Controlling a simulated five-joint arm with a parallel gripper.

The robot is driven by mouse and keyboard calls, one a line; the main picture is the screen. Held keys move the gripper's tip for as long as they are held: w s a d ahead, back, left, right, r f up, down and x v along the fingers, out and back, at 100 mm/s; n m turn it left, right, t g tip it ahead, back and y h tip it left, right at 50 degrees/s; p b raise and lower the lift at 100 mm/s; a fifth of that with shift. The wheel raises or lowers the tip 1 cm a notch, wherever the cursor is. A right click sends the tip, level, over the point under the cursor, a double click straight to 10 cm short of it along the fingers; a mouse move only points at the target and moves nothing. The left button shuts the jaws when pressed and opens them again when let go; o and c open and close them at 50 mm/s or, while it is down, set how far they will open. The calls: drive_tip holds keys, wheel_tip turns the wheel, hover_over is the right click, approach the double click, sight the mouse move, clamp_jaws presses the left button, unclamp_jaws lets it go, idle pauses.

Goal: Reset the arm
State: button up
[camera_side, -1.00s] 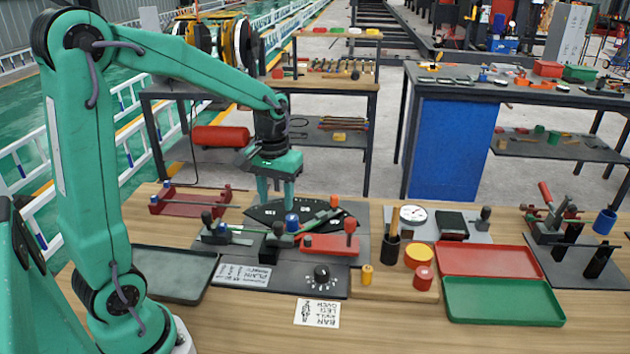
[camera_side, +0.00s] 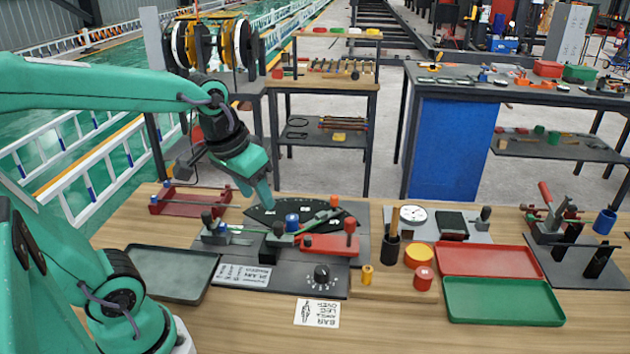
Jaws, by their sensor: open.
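My gripper (camera_side: 262,200) hangs at the end of my green arm, tilted, with its fingertips above the back left of the black bending plate (camera_side: 318,214). I see no object between its fingers, which partly overlap from this side. The fixture on the bench below carries a blue knob (camera_side: 292,222), a red block (camera_side: 325,244) and a black dial (camera_side: 321,273). I cannot tell whether the fingertips touch the plate.
A dark tray (camera_side: 165,275) lies at the left. A red clamp fixture (camera_side: 190,203) stands behind it. Red (camera_side: 487,260) and green (camera_side: 503,301) trays lie at the right. Black posts (camera_side: 597,262) stand at the far right. The front bench strip is mostly clear.

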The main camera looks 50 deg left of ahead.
drive_tip(key=shift+s+d+r+m+t, duration=0.15)
drive_tip(key=shift+s+d+m+t, duration=0.2)
drive_tip(key=shift+s, duration=0.4)
drive_tip(key=shift+s+d+r+m+t, duration=0.2)
drive_tip(key=shift+s+d+m+t, duration=0.15)
drive_tip(key=shift+s, duration=0.45)
drive_tip(key=shift+s+d+r+m+t, duration=0.2)
drive_tip(key=shift+s+d+m, duration=0.15)
drive_tip(key=shift+s, duration=0.4)
